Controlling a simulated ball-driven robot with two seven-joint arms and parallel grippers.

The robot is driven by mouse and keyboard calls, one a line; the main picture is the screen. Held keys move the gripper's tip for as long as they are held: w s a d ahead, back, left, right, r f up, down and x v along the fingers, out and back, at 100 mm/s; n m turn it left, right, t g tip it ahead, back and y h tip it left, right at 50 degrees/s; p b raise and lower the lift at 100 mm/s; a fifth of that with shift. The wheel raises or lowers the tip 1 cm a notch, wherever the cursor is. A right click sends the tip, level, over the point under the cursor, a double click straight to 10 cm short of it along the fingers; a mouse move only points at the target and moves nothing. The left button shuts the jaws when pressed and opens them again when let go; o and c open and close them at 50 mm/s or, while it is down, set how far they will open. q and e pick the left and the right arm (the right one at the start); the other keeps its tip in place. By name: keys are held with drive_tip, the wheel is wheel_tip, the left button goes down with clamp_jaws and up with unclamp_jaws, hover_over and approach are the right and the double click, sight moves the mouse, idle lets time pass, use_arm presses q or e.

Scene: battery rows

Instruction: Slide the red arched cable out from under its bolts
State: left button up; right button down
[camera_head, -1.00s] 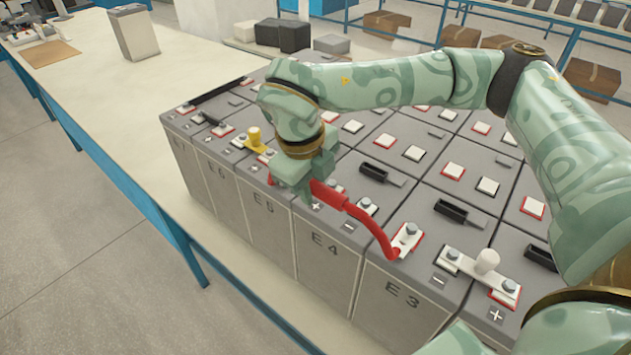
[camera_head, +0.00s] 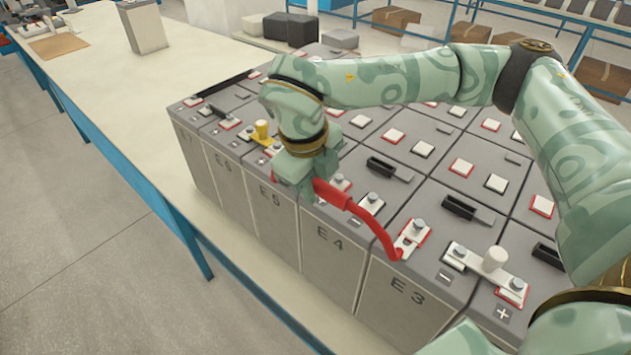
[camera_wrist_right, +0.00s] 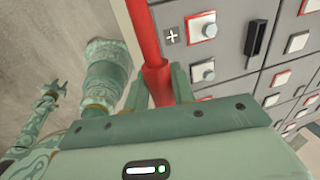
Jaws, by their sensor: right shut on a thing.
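The red arched cable (camera_head: 368,222) spans the front edge of the battery rows, by cells E4 and E3. Its right end meets the front of a red-rimmed terminal (camera_head: 414,236) with a bolt (camera_head: 420,225); I cannot tell whether it is under that bolt. My right gripper (camera_head: 307,190) is shut on the cable's left part. The cable (camera_wrist_right: 156,82) shows between the fingers in the wrist view, with two bolted pads to its right, the nearer bolt (camera_wrist_right: 207,73) beside a finger. My left gripper seems to show small at the wrist view's left.
A white-knobbed bar (camera_head: 494,260) joins two terminals to the right. A yellow-knobbed piece (camera_head: 262,131) stands left of my right gripper. Black handles (camera_head: 388,167) rise from cells behind. The bench top (camera_head: 120,75) at left is mostly clear; open space lies before the batteries.

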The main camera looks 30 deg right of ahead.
drive_tip(key=shift+f, duration=0.15)
drive_tip(key=c, duration=1.1)
unclamp_jaws()
drive_tip(key=s+a+r, duration=0.1)
drive_tip(key=a+r, duration=0.2)
drive_tip(key=r, duration=1.3)
drive_tip(key=shift+s+b, duration=0.15)
drive_tip(key=shift+b, duration=0.15)
